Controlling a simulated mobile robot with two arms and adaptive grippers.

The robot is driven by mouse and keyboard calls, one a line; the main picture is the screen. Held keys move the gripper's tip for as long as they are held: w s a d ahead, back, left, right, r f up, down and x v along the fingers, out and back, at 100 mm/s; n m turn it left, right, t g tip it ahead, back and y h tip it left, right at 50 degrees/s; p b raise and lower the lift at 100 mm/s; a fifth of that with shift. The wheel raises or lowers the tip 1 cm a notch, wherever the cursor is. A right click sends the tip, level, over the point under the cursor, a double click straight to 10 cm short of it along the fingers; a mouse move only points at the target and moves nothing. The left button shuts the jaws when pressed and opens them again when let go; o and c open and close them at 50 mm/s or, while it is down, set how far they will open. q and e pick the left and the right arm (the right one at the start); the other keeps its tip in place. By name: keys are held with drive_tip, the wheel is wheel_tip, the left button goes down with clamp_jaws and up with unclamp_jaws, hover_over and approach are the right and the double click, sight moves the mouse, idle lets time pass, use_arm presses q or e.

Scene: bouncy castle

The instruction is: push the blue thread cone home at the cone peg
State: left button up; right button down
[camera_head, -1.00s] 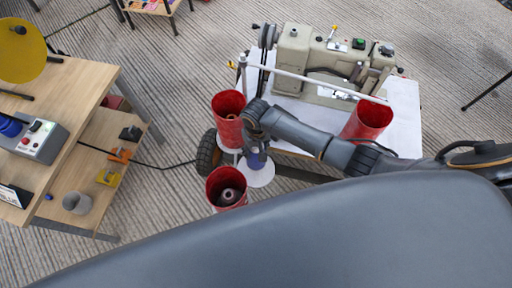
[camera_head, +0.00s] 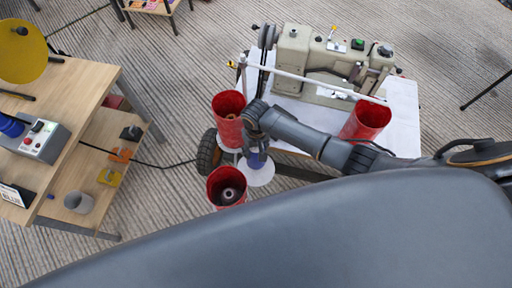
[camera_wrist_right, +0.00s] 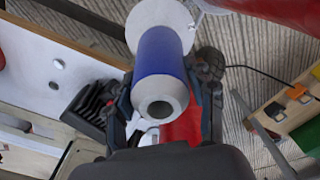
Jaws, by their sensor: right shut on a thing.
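The blue thread cone (camera_head: 256,160) shows below my right gripper (camera_head: 257,146), over a white round plate (camera_head: 263,177) beside the sewing table. In the right wrist view the blue cone (camera_wrist_right: 162,55) lies between the two fingers of my right gripper (camera_wrist_right: 166,78), its pale open end towards the camera. The white round plate (camera_wrist_right: 150,14) shows behind its far end. The gripper is shut on the cone. The cone peg is hidden, and I cannot tell how low the cone sits on it. My left gripper is not in view.
Red bins stand close by: one behind (camera_head: 228,125), one in front (camera_head: 225,195) and one to the right (camera_head: 368,122). A sewing machine (camera_head: 312,62) stands on the white tabletop (camera_head: 404,112).

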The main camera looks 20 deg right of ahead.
drive_tip(key=shift+f+b, duration=1.35)
drive_tip(key=shift+f, duration=0.9)
idle(0.7)
drive_tip(key=shift+f, duration=0.2)
drive_tip(key=shift+f+b, duration=0.35)
drive_tip(key=shift+f+b, duration=0.65)
drive_tip(key=shift+f, duration=0.35)
drive_tip(key=shift+c, duration=2)
unclamp_jaws()
